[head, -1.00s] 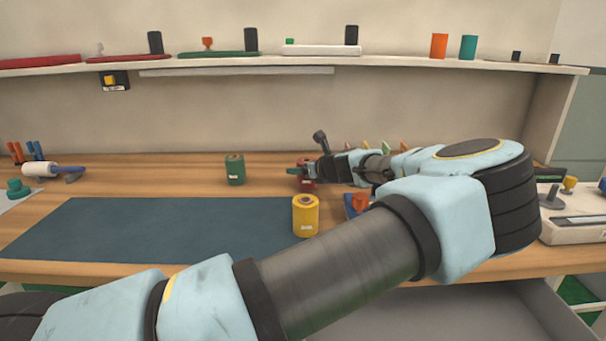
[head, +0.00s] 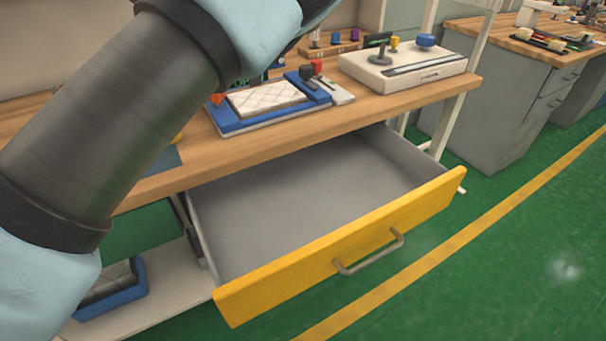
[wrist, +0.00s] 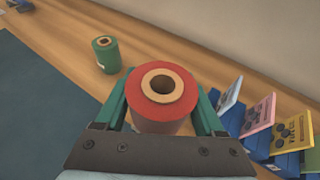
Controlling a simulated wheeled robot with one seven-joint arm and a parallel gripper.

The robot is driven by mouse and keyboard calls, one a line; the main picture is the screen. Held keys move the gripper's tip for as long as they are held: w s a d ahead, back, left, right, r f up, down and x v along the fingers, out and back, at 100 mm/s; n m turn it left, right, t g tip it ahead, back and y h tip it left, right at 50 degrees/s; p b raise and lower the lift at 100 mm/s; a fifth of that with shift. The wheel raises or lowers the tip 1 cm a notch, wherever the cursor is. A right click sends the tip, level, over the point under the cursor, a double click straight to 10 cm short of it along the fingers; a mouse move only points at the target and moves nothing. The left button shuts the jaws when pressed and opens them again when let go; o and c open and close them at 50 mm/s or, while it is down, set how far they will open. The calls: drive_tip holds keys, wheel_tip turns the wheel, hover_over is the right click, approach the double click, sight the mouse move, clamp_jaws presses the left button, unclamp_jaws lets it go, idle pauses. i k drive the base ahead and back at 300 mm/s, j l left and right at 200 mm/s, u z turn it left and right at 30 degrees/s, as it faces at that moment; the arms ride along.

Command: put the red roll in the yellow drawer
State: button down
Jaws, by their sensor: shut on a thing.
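The red roll (wrist: 162,108) stands upright between the two fingers of my gripper (wrist: 162,103) in the wrist view. My gripper is shut on it, with one finger on each side. Whether the roll touches the table below cannot be told. The yellow drawer (head: 345,246) is pulled open under the table in the head view. Its grey inside is empty where it shows. The gripper and the red roll are out of the head view.
A green roll (wrist: 106,54) stands on the table at the left in the wrist view, with several cards (wrist: 290,132) in blue holders at the right. A blue-framed tray (head: 270,104) and a white device (head: 403,68) sit on the table (head: 365,108) above the drawer.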

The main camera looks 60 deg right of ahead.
sight(286, 198)
drive_tip(key=k+j, duration=0.7)
drive_tip(key=j, duration=0.2)
drive_tip(key=k+j, duration=0.3)
drive_tip(key=j, duration=0.15)
